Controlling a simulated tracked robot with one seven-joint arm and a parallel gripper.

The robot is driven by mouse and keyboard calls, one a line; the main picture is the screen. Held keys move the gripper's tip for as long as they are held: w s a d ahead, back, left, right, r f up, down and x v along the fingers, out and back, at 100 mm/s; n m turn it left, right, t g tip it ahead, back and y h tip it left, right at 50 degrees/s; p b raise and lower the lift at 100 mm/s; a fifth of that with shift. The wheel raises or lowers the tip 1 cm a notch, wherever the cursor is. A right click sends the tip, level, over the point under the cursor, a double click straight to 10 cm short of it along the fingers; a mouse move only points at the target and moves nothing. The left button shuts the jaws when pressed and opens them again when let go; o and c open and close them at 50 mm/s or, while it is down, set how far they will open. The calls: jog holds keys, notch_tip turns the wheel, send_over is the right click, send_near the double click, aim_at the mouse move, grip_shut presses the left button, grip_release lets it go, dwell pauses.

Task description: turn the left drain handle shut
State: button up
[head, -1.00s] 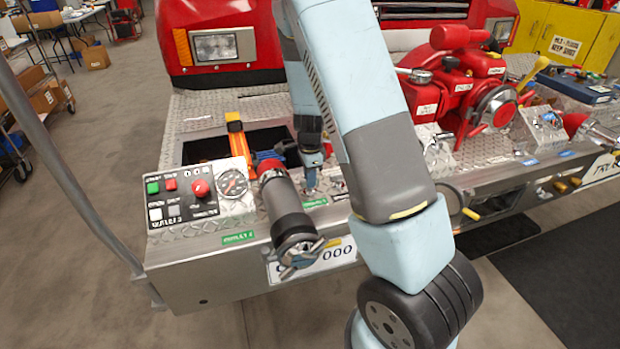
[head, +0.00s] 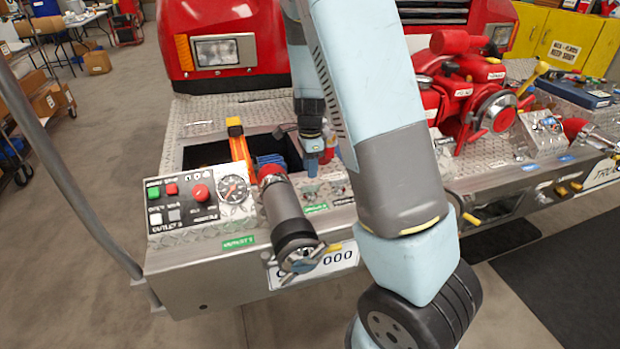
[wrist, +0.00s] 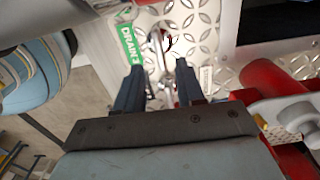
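In the wrist view a small silver drain handle (wrist: 162,45) sits on the diamond-plate panel, beside a green label reading DRAIN (wrist: 130,45). My gripper (wrist: 160,70) is open. Its two dark fingers are apart, and the handle's metal parts show in the gap between and just beyond the tips. I cannot tell whether either finger touches it. In the head view my gripper (head: 312,170) points down over the panel, right of the grey outlet pipe (head: 285,212). The handle is mostly hidden there behind the gripper.
The control box (head: 190,205) with buttons and a gauge stands left of the pipe. An open compartment (head: 205,152) with an orange-yellow tool lies behind. The red pump (head: 465,85) is to the right.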

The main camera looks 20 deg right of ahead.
aim_at(310, 184)
notch_tip(310, 184, up, 7)
jog(key=shift+r, duration=0.15)
dwell(0.5)
jog(key=s+r+n+t+y, duration=0.25)
jog(key=s+r+n, duration=0.65)
jog(key=s+r, duration=0.5)
jog(key=s+r+n+t+h, duration=0.1)
jog(key=s+r+n, duration=0.2)
jog(key=s, duration=0.4)
jog(key=s+r+n+t+h, duration=0.1)
jog(key=s+r+n+t, duration=0.1)
jog(key=s+r+n, duration=0.2)
jog(key=s+n, duration=0.2)
jog(key=s, duration=0.1)
jog(key=shift+a+h, duration=0.1)
jog(key=shift+h, duration=0.15)
